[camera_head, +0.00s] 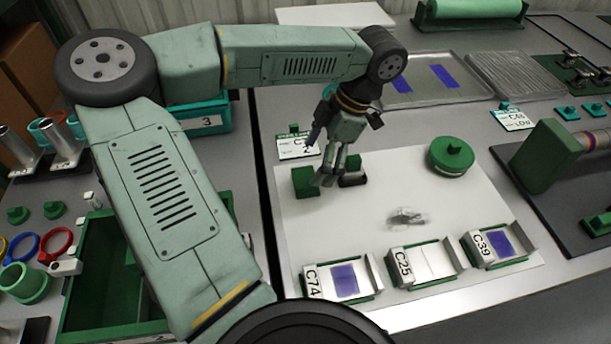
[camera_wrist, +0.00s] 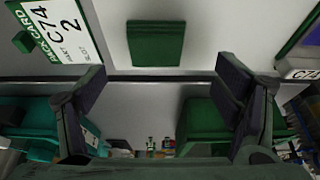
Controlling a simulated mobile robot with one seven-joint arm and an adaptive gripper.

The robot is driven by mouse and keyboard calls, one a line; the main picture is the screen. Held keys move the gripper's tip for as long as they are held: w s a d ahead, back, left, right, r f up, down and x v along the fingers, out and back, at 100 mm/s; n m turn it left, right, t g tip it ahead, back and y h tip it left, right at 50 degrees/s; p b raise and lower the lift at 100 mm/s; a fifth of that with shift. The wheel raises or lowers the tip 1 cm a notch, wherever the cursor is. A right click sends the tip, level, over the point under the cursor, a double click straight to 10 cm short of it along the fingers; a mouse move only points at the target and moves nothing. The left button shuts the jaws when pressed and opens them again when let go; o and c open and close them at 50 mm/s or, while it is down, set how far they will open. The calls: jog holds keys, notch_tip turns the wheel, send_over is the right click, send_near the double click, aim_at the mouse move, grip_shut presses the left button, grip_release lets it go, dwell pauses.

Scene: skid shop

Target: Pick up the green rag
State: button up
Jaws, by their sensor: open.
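A green folded square (camera_head: 306,181), which looks like the rag, lies on the white work surface near its left edge in the head view. In the wrist view the green square (camera_wrist: 155,43) lies flat at the top middle, beyond the fingertips and between their lines. My gripper (camera_head: 329,179) hangs just right of it in the head view, pointing down. In the wrist view my gripper (camera_wrist: 162,78) has its two fingers wide apart with nothing between them. The exact height above the surface is hard to tell.
A small dark-based object (camera_head: 353,173) stands just right of my fingers. A card stand (camera_head: 298,146) is behind the green square. A round green lidded pot (camera_head: 451,156), a crumpled clear scrap (camera_head: 408,217) and labelled trays (camera_head: 345,283) occupy the right and front. A green bin (camera_head: 90,280) is left.

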aim_at(307, 177)
jog(key=shift+p+x, duration=1)
jog(key=shift+x, duration=1.95)
jog(key=shift+w+d+f, duration=0.1)
jog(key=shift+w+d, duration=0.1)
jog(key=shift+w, duration=0.05)
jog(key=shift+c, duration=0.5)
jog(key=c, duration=1)
jog(key=shift+c, duration=0.2)
jog(key=shift+r+b, duration=0.3)
jog(key=shift+r, duration=0.2)
jog(key=shift+s+d+r+b, duration=0.1)
jog(key=shift+s+r+b, duration=0.2)
jog(key=shift+r, duration=0.3)
jog(key=shift+s+r+b, duration=0.2)
jog(key=shift+r+b, duration=0.2)
jog(key=shift+r, duration=0.2)
jog(key=s+d+b, duration=0.1)
jog(key=s, duration=0.4)
jog(key=s+d+r+b, duration=0.1)
jog(key=s, duration=0.3)
jog(key=s+b, duration=0.1)
jog(key=s, duration=0.4)
jog(key=shift+s+d+r, duration=0.3)
jog(key=shift+s+d, duration=0.05)
jog(key=shift+d, duration=0.05)
